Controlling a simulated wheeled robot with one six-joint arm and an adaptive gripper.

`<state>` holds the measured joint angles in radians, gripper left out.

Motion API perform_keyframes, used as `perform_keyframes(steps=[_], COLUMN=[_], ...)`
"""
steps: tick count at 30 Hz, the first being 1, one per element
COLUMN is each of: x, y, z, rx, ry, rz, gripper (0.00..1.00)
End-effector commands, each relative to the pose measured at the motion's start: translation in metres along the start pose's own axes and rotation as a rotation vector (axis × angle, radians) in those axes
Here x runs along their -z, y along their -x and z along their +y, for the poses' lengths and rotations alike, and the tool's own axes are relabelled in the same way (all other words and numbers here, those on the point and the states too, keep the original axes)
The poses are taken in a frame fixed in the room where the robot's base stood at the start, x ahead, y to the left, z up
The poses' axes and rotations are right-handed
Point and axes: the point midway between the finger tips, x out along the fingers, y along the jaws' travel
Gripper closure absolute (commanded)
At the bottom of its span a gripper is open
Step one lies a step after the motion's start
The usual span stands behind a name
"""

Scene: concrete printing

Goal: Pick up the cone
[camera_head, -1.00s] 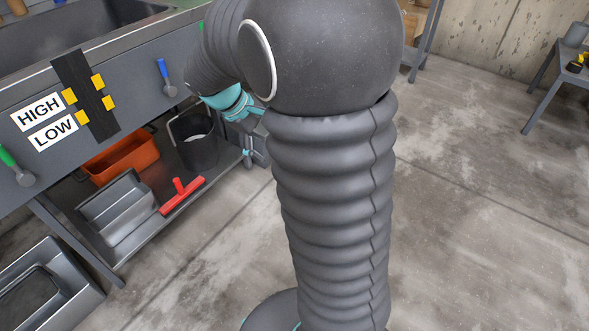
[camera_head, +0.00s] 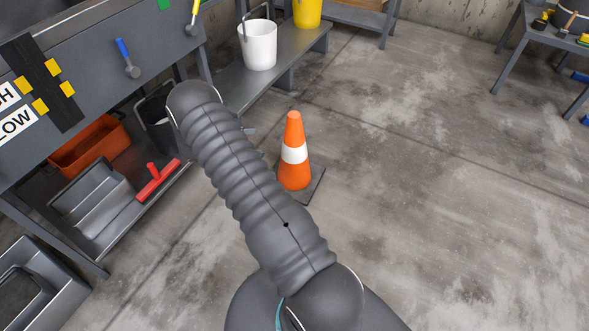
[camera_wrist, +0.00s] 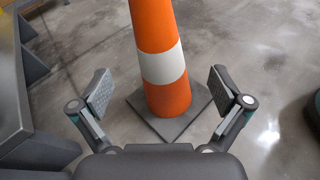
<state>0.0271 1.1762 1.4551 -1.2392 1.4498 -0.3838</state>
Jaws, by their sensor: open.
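An orange cone (camera_head: 295,165) with a white band and a dark square base stands upright on the concrete floor, right of my arm in the head view. In the wrist view the cone (camera_wrist: 157,35) rises in the middle, its top cut off by the frame edge. My gripper (camera_wrist: 157,92) is open, one finger on each side of the cone's line. No contact between the fingers and the cone shows. In the head view my gripper is mostly hidden behind my arm.
A grey workbench (camera_head: 100,70) with a lower shelf holding an orange tub (camera_head: 90,148) and a red squeegee (camera_head: 158,182) stands left. A white bucket (camera_head: 259,48) and a yellow bucket (camera_head: 307,12) sit on a low shelf behind the cone.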

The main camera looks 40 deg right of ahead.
Motion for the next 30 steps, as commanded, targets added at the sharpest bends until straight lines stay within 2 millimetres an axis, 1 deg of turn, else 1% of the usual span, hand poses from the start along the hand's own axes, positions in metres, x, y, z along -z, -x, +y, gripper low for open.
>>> perform_keyframes(steps=[1,3,6,9,11,14,21,24,27,30], x=[0.018,0.035,0.051,0.060,0.063,0.062,0.057,0.056,0.054,0.054], y=[-0.007,-0.015,-0.022,-0.026,-0.030,-0.041,-0.084,-0.099,-0.108,-0.112], z=[-0.002,-0.002,-0.003,-0.004,-0.004,-0.003,-0.001,0.001,0.002,0.002], rx=[-0.013,-0.033,-0.053,-0.065,-0.067,-0.068,-0.066,-0.067,-0.068,-0.069], ry=[0.033,0.067,0.102,0.122,0.127,0.129,0.129,0.128,0.128,0.128], rz=[-0.027,-0.057,-0.089,-0.106,-0.112,-0.115,-0.113,-0.113,-0.113,-0.112], gripper=[0.00,0.00,0.00,0.00,0.00,0.00,0.00,0.00,0.00,0.00])
